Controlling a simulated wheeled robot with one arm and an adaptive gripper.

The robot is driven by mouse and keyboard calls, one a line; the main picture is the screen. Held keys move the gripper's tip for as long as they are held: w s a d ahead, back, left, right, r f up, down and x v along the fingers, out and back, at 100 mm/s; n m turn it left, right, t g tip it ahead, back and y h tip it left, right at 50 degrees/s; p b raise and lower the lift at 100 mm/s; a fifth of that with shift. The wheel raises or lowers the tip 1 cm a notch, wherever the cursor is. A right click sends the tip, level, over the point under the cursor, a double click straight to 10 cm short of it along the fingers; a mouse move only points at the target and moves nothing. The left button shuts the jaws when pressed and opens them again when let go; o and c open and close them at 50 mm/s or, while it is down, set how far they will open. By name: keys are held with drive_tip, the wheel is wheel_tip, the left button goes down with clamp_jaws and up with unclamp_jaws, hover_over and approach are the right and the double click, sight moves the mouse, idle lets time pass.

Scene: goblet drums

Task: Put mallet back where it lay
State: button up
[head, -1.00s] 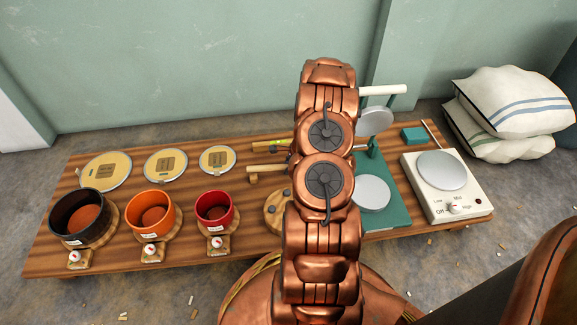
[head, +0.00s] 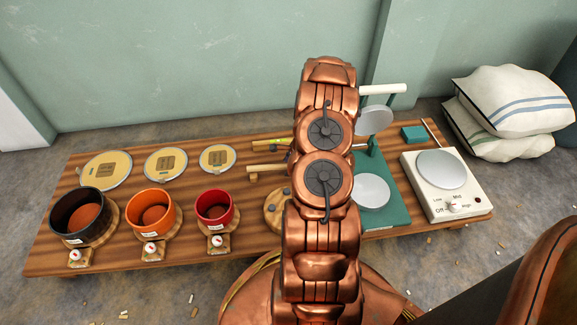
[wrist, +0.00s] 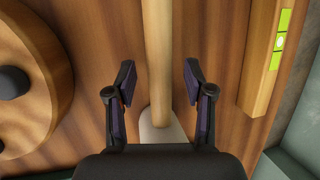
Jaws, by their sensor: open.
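The mallet's pale wooden handle (wrist: 159,50) runs between the two fingers of my gripper (wrist: 159,82) in the wrist view. The fingers are open, with a gap on each side of the handle. A pale, rounded piece (wrist: 160,134) shows at the handle's near end, partly hidden by the gripper body. In the head view the handle's left end (head: 264,168) sticks out from behind my arm, above a small wooden block (head: 253,177). My gripper and the rest of the mallet are hidden there behind my arm.
Three drum shells (head: 151,214), three round heads (head: 165,164), a green stand (head: 390,205) and a hot plate (head: 441,170) occupy the bench (head: 120,255).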

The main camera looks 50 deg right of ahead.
drive_tip(key=v, duration=1.1)
drive_tip(key=shift+r, duration=0.3)
drive_tip(key=shift+s, duration=0.1)
idle(0.4)
drive_tip(key=w+a+r+n+y+p, duration=0.1)
drive_tip(key=w+a+r+n+p, duration=0.15)
drive_tip(key=a+r+p, duration=0.55)
drive_tip(key=w+a+r+n+p, duration=0.2)
drive_tip(key=a+r+n, duration=0.25)
drive_tip(key=r, duration=0.75)
drive_tip(key=s+a+r+n+g+p, duration=0.1)
drive_tip(key=s+a+r+n+p, duration=0.15)
drive_tip(key=a+r+p, duration=0.4)
drive_tip(key=s+a+r+n+g+y+p, duration=0.1)
drive_tip(key=s+a+r+n+p, duration=0.2)
drive_tip(key=a+r, duration=0.6)
drive_tip(key=s+a+r+n+g+p, duration=0.15)
drive_tip(key=a+r+n+p, duration=0.3)
drive_tip(key=r, duration=0.65)
drive_tip(key=s+a+r+n+g+h+p, duration=0.1)
drive_tip(key=s+a+r+n+p, duration=0.2)
drive_tip(key=s+r+p, duration=0.5)
drive_tip(key=s+a+r+n+g+h+p, duration=0.1)
drive_tip(key=s+a+r+n+p, duration=0.3)
drive_tip(key=s+r, duration=0.9)
wheel_tip(320, 180, up, 2)
drive_tip(key=n+h+p, duration=0.1)
drive_tip(key=n+p, duration=0.1)
drive_tip(key=p, duration=0.2)
drive_tip(key=shift+a, duration=0.3)
